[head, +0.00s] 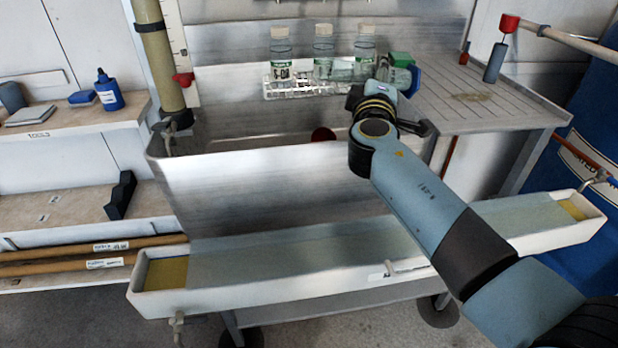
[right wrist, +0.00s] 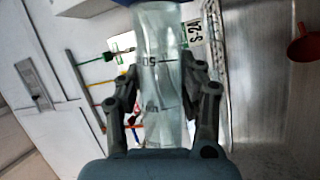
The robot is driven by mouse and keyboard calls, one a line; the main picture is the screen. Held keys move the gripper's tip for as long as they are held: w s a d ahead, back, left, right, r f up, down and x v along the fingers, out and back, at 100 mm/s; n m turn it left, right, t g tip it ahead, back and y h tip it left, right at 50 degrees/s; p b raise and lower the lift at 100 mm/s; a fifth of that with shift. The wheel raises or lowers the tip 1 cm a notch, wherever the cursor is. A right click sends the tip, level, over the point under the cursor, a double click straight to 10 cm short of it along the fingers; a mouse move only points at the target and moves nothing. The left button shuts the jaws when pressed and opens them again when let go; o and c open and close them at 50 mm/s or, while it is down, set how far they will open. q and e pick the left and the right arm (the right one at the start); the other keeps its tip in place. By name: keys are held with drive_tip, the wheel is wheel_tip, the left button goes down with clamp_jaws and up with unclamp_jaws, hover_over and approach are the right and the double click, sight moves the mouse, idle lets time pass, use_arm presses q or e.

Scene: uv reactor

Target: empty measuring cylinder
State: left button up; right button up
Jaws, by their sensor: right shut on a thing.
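My right gripper (head: 384,92) is over the back right of the sink (head: 270,190). In the right wrist view, its fingers (right wrist: 165,80) are shut on the clear measuring cylinder (right wrist: 158,40), one on each side. A "50" mark and scale lines show on its wall. A blue part shows at the cylinder's far end. In the head view, the cylinder is largely hidden by my gripper; a blue piece shows just right of it. I cannot tell how much liquid the cylinder holds. My left gripper is not in view.
Several labelled bottles (head: 280,52) stand in a white rack (head: 300,88) at the sink's back. A dark red round thing (head: 322,134) is in the sink. A drainboard (head: 470,100) lies right. A long white trough (head: 300,262) runs across the front.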

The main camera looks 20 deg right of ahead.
drive_tip(key=shift+a+r+n+t+b, duration=0.1)
drive_tip(key=shift+n+t+b, duration=0.3)
drive_tip(key=shift+n+b, duration=0.55)
drive_tip(key=shift+s+d+r+n, duration=0.1)
drive_tip(key=shift+d+r+n, duration=0.1)
drive_tip(key=shift+d, duration=0.25)
drive_tip(key=shift+d+r+n, duration=0.15)
drive_tip(key=shift+d, duration=0.25)
drive_tip(key=shift+d+r, duration=0.1)
idle(0.3)
drive_tip(key=shift+s+d+r+n+t+b, duration=0.2)
drive_tip(key=shift+n+t+b, duration=0.1)
drive_tip(key=shift+n+b, duration=0.1)
drive_tip(key=shift+d+r, duration=0.15)
clamp_jaws()
